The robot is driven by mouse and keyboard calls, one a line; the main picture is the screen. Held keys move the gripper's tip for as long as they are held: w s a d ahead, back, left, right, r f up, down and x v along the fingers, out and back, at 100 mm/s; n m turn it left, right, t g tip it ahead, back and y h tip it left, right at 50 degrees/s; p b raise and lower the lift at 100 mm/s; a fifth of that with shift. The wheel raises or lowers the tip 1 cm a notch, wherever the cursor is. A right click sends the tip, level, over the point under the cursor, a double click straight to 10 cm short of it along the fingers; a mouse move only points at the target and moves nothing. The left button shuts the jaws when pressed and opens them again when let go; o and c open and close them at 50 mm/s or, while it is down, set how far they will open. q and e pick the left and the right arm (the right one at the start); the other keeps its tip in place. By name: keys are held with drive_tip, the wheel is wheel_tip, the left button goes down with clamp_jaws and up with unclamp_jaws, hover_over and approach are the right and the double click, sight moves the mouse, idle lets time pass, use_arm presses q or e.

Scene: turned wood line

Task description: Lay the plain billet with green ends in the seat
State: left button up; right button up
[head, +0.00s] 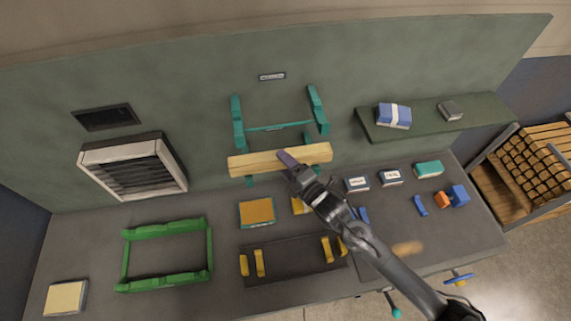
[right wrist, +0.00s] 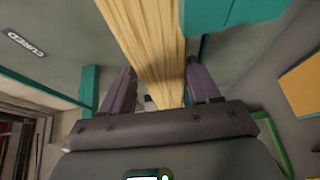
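A plain pale wooden billet (head: 250,163) lies crosswise at the middle of the head view, in front of the teal bracket frame (head: 238,130) by the back wall. I see no clear green on its ends. My right gripper (head: 287,162) has its fingers on either side of the billet near its middle. In the right wrist view the billet (right wrist: 155,45) fills the gap between the fingertips, and the gripper (right wrist: 160,85) looks shut on it. A dark plate (head: 292,262) with yellow upright blocks (head: 260,263) lies in front. My left gripper is out of view.
A green rectangular frame (head: 125,262) lies at the left of the bench. An orange-topped block (head: 257,212) lies in front of the billet. Small boxes (head: 391,177) and blue and orange pieces (head: 443,200) stand at right. A shelf (head: 480,118) holds a blue packet (head: 394,116).

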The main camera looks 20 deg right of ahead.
drive_tip(key=o, duration=0.3)
drive_tip(key=shift+o, duration=0.2)
drive_tip(key=shift+f, duration=0.1)
